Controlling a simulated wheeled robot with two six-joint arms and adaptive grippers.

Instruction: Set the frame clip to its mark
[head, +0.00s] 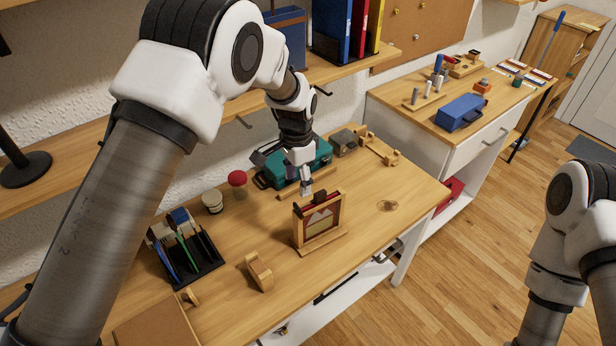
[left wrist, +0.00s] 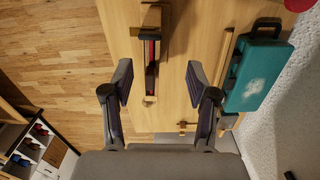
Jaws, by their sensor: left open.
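A small wooden picture frame (head: 321,228) stands upright on the table, with a mountain-like picture in it. A dark piece with some red (head: 318,204) shows along its top, probably the frame clip; its exact shape and its mark are too small to tell. My left gripper (head: 306,189) is just above and behind the frame's top, pointing down. In the left wrist view my open, empty fingers (left wrist: 160,84) stand on either side of the line of the frame (left wrist: 150,62), seen from above. My right gripper is out of view; only its arm shows.
A teal case (head: 300,165) lies behind the frame. Bare tabletop lies right of the frame, around a small ring mark (head: 387,206).

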